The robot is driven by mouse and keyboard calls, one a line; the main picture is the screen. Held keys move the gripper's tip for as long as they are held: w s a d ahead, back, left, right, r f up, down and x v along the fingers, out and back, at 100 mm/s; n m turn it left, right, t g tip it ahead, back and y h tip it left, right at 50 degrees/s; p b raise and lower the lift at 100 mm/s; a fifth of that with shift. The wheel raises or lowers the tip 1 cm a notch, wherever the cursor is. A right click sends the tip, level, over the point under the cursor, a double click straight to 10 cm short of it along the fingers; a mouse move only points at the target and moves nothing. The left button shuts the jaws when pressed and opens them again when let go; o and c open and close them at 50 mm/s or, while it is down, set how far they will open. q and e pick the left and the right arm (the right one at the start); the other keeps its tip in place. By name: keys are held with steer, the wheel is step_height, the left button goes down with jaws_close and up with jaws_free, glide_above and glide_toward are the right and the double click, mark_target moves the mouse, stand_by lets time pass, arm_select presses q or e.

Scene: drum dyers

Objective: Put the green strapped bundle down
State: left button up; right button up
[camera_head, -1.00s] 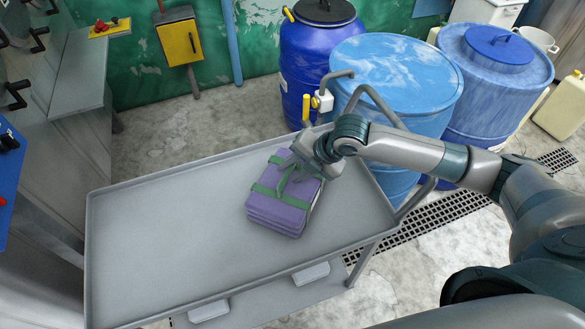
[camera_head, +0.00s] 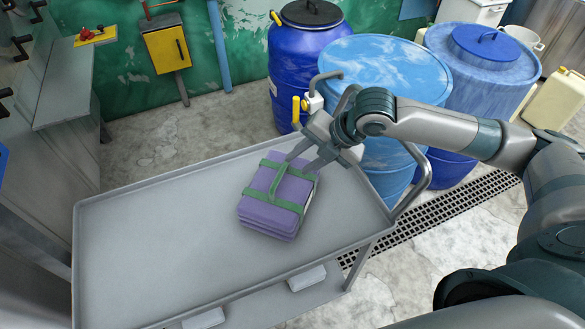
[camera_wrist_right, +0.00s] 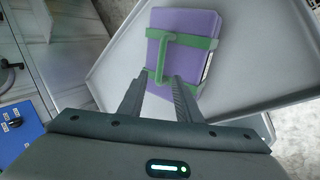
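The strapped bundle (camera_head: 268,218) is a purple folded stack with green straps and a raised green strap handle. It lies on the grey cart's tray (camera_head: 160,240), towards the tray's right end. My right gripper (camera_head: 302,158) is just above and beside the bundle's upper right part. My left gripper is in neither view.
The left of the tray is empty, bounded by a low rim. Blue drums (camera_head: 385,75) and a grey tap stand behind the cart's right end. A curved cart handle (camera_head: 422,180) rises at the right. A yellow box (camera_head: 167,48) is on the green wall.

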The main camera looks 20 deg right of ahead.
steer(key=shift+v, duration=1.5)
steer(key=shift+a+f, duration=0.1)
